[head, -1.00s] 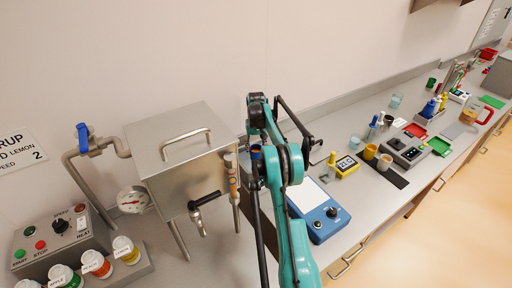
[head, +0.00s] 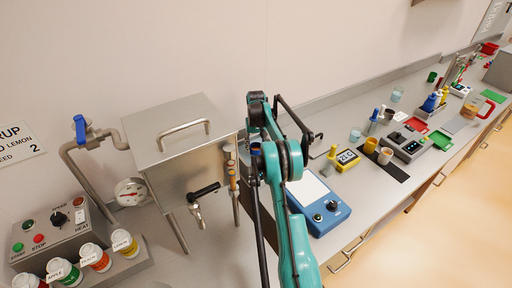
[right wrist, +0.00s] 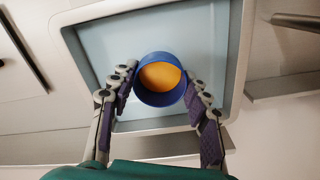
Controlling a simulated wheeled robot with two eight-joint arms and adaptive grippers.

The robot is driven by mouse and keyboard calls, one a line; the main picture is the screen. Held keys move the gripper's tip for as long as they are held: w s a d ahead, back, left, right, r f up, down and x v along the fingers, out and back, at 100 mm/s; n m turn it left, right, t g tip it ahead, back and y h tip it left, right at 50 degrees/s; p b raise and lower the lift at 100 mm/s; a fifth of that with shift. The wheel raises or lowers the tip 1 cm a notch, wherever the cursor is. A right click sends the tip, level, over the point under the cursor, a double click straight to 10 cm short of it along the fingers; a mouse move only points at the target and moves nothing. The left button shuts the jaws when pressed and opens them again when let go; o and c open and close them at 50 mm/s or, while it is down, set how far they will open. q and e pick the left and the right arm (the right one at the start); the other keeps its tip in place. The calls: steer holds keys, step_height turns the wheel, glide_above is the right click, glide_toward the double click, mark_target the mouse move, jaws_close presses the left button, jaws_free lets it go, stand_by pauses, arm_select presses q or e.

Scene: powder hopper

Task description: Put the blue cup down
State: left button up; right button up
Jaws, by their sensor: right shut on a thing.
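The blue cup (right wrist: 160,100) is round, with orange-yellow contents showing inside its rim. In the right wrist view it sits between the two fingers of my right gripper (right wrist: 160,80), which is shut on it. Beyond the cup is a pale blue-grey rectangular recess with a raised metal rim (right wrist: 230,70); I cannot tell how far the cup is from it. In the head view my teal right arm rises in the middle and hides most of its gripper. My left gripper is not in view.
A steel hopper tank (head: 165,140) with a lid handle and tap stands left of my arm. Labelled jars (head: 95,257) and a control box (head: 58,235) are at lower left. A blue device (head: 322,208) stands right of my arm; cups and equipment line the bench beyond.

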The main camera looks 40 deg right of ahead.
steer(key=shift+f, duration=0.35)
steer(key=o, duration=1.3)
steer(key=shift+c, duration=0.2)
step_height(320, 180, up, 12)
steer(key=shift+s+f, duration=0.1)
